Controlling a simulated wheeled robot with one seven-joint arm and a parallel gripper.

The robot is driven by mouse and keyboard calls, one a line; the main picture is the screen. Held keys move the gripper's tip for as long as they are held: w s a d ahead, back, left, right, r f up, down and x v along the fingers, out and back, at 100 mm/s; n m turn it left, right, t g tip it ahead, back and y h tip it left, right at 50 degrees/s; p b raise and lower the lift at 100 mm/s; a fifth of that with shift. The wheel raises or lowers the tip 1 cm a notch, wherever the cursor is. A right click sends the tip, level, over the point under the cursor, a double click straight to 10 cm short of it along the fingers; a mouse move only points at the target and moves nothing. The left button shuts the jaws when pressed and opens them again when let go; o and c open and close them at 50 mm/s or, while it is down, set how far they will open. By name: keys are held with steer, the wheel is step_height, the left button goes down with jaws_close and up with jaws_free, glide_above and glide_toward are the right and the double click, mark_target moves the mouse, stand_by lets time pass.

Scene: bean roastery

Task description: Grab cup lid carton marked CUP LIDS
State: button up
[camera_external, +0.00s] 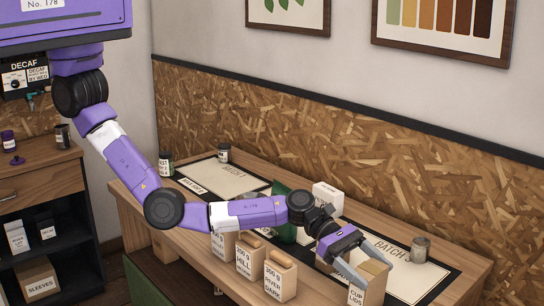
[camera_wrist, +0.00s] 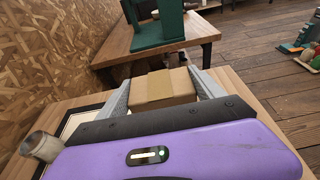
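The cup lid carton (camera_external: 357,297) is a small brown box with a white label reading CUP LIDS, near the front right of the wooden workbench. The lower frame edge cuts off its bottom. My gripper (camera_external: 380,276) reaches down over it from the left, with one finger on each side of its top. In the wrist view the brown carton top (camera_wrist: 165,88) with a paler tape strip lies between the two grey fingers of my gripper (camera_wrist: 158,76). No clear gap shows on either side, but firm contact cannot be made out.
Labelled kraft bags (camera_external: 280,276) stand left of the carton along the bench front. A white box (camera_external: 327,196) and a metal cup (camera_external: 420,249) stand behind, by a mat marked BATCH (camera_external: 428,278). A green machine (camera_wrist: 158,25) stands on another table ahead.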

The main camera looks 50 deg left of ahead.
steer(key=c, duration=0.9)
steer(key=shift+r, duration=0.1)
